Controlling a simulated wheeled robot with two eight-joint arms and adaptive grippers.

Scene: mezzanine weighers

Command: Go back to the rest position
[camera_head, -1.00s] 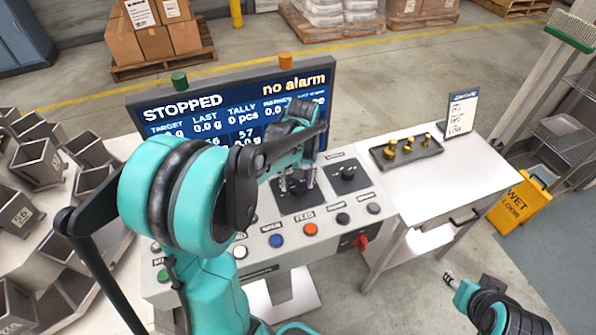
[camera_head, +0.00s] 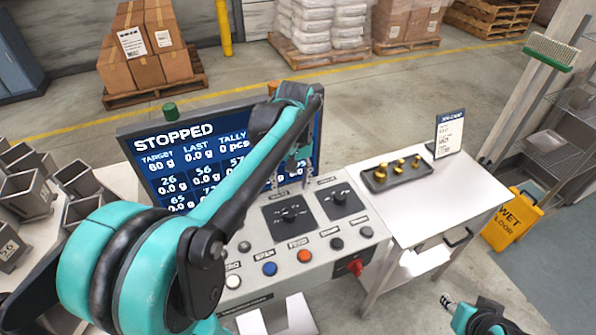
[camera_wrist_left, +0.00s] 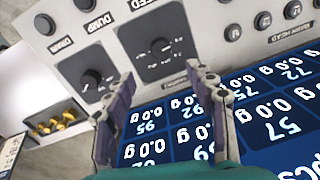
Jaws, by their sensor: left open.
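My left gripper (camera_head: 291,180) is open and empty. It hangs above the back edge of the control panel (camera_head: 325,255), in front of the lower right of the screen (camera_head: 170,150). In the left wrist view its two fingers (camera_wrist_left: 152,95) are spread apart, with the panel and screen behind them. Two black dials stand on the panel, a left dial (camera_head: 289,214) and a right dial (camera_head: 338,197), both clear of the fingers. My right gripper (camera_head: 447,302) is low at the bottom right, apart from everything; its fingers are too small to read.
A white side table (camera_head: 440,205) bears a tray (camera_head: 377,184) of brass weights and a sign card (camera_head: 449,133). A yellow wet-floor sign (camera_head: 513,217) stands at the right. Metal hoppers (camera_head: 30,180) crowd the left. My left arm covers part of the screen and panel.

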